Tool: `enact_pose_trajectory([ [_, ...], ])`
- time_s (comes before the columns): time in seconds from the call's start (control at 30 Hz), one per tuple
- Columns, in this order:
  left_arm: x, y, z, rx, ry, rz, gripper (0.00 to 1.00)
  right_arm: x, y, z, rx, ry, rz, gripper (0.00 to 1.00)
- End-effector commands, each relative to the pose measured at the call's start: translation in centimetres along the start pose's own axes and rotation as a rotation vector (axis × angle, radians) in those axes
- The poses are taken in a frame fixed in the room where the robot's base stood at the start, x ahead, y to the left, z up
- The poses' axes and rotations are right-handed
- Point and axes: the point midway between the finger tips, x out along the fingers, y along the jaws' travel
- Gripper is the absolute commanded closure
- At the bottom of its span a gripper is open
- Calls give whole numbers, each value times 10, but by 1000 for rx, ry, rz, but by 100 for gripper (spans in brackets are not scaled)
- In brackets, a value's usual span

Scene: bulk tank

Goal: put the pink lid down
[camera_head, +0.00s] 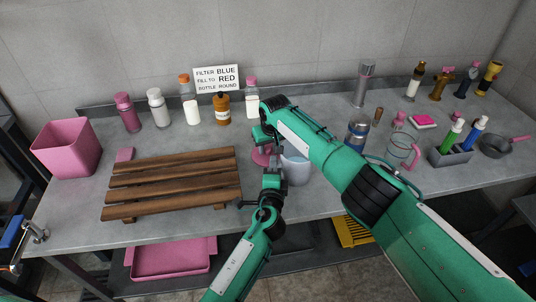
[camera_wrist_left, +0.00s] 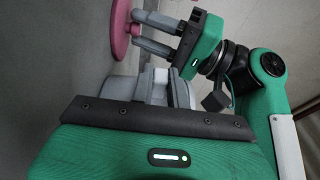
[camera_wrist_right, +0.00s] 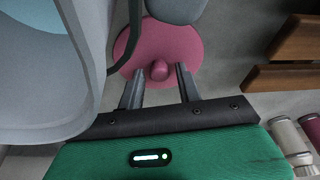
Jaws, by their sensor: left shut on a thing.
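The pink lid (camera_head: 262,156) is a round disc with a knob, and it looks to lie flat on the grey counter. My right gripper (camera_wrist_right: 160,72) is open, its fingers on either side of the knob with gaps showing. The lid (camera_wrist_right: 190,50) and knob show clearly in the right wrist view, and the lid also shows in the left wrist view (camera_wrist_left: 118,32). My left gripper (camera_head: 272,172) is shut beside a pale grey container (camera_head: 297,168) and seems to hold it. Its grip is mostly hidden. The container (camera_wrist_right: 40,90) shows light blue inside.
A wooden slatted rack (camera_head: 175,182) stands left of the grippers. Bottles and a sign (camera_head: 217,79) stand behind. Bare counter shows near the back middle.

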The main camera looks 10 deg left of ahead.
Motion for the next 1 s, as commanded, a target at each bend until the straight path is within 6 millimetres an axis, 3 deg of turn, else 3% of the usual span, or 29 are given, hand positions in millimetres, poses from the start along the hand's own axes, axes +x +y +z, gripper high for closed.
enact_pose_trajectory([
  [0.03,0,1,0,1,0,2,100,0,0,0,0,0,0,75],
  [0.17,0,1,0,1,0,2,100,0,0,0,0,0,0,100],
  [0.67,0,1,0,1,0,2,100,-2,0,-1,0,0,0,100],
  [1.0,0,1,0,1,0,2,100,-25,0,-7,0,2,-1,100],
])
